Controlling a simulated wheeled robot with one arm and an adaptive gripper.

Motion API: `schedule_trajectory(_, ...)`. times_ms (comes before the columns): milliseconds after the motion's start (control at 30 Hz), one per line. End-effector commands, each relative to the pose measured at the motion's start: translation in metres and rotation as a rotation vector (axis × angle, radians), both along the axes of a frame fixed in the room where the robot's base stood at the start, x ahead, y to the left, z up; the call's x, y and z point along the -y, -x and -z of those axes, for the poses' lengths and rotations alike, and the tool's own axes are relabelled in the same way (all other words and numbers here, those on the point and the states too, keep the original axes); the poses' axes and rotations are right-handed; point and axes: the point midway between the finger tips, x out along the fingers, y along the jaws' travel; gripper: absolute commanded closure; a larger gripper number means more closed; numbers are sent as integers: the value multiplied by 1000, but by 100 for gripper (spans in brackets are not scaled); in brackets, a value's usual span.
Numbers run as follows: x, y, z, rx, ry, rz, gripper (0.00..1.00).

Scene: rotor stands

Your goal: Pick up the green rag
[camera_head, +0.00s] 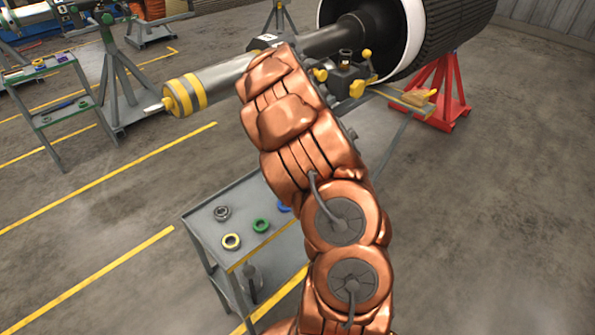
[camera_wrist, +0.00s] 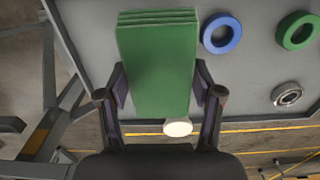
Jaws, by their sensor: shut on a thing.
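The green rag (camera_wrist: 158,60) is a folded, flat stack in the wrist view, with its layered edge at the top. My gripper (camera_wrist: 160,84) is shut on it, one dark finger against each long side. The rag is over the grey cart top (camera_wrist: 90,30); I cannot tell whether it touches the surface or hangs just above. In the head view, my copper-coloured arm hides the rag and the gripper.
Beside the rag lie a blue ring (camera_wrist: 222,33), a green ring (camera_wrist: 297,30) and a metal bearing (camera_wrist: 287,95). A large rotor (camera_head: 225,80) on stands is behind. Open floor lies right.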

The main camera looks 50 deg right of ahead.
Motion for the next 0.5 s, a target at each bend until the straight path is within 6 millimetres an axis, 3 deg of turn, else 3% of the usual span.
schedule_trajectory(500,-56,57,-6,-1,-3,-1,68)
